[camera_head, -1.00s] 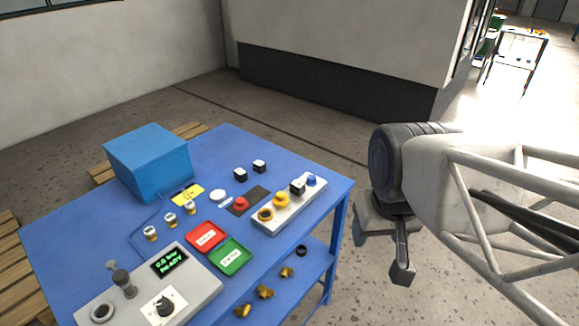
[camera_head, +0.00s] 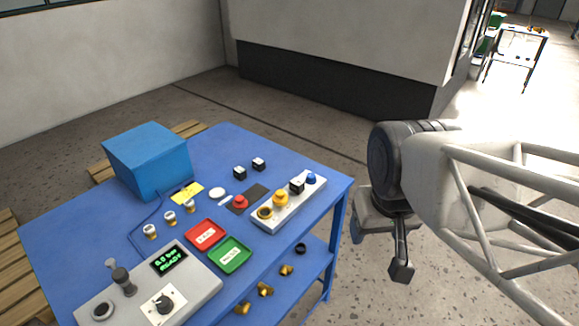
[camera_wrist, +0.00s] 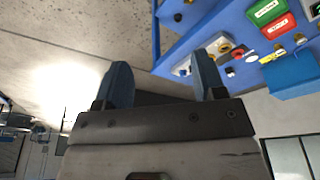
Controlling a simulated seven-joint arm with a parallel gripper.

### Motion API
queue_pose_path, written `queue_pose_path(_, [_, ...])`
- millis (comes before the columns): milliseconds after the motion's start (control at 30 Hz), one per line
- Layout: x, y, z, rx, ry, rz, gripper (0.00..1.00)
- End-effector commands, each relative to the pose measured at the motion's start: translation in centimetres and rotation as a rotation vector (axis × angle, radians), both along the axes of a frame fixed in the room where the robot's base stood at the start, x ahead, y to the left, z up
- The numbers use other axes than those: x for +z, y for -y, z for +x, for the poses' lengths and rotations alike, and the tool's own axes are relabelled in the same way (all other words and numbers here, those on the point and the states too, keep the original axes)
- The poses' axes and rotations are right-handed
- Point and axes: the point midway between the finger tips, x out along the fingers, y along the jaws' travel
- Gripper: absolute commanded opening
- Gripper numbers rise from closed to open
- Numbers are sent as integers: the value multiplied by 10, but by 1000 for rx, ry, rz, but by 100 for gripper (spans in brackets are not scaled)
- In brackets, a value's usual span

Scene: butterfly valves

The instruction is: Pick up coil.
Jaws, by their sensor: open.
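Two small black-and-white blocks, which look like coils, stand apart on the blue table: one at the left (camera_head: 240,173), one at the right (camera_head: 259,164). A similar block (camera_head: 297,187) sits on the white manifold strip (camera_head: 265,228), between a yellow part and a blue part. I cannot tell which block the task means. My gripper (camera_head: 380,250) is open and empty, right of the table and clear of all blocks. In the wrist view my gripper (camera_wrist: 163,82) shows two separated fingers with nothing between them; the right finger overlaps the view of the table edge.
On the blue table (camera_head: 70,245) are a blue box (camera_head: 148,160), a red tray (camera_head: 206,235), a green tray (camera_head: 230,254), and a grey control panel (camera_head: 195,300) with display. Brass-coloured parts (camera_head: 265,290) lie on the lower shelf. Floor right of the table is clear.

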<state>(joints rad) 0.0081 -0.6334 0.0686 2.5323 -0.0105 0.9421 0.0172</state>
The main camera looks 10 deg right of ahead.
Motion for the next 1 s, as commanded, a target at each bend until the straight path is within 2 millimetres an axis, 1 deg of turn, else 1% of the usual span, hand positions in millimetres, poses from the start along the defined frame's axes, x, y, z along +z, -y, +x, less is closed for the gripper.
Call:
queue_pose_path(267, [0, 0, 3, 4, -2, -1, 64])
queue_pose_path(367, [1, -1, 9, 16, -5, -3, 64])
queue_pose_path(467, [2, -2, 20, 38, -13, -7, 64])
queue_pose_path(567, [3, -4, 37, 72, -24, -12, 64])
queue_pose_path(667, [4, -6, 58, 113, -37, -20, 64])
queue_pose_path(800, [2, -10, 92, 178, -57, -30, 64])
queue_pose_path(1000, [-6, -17, 141, 273, -84, -42, 64])
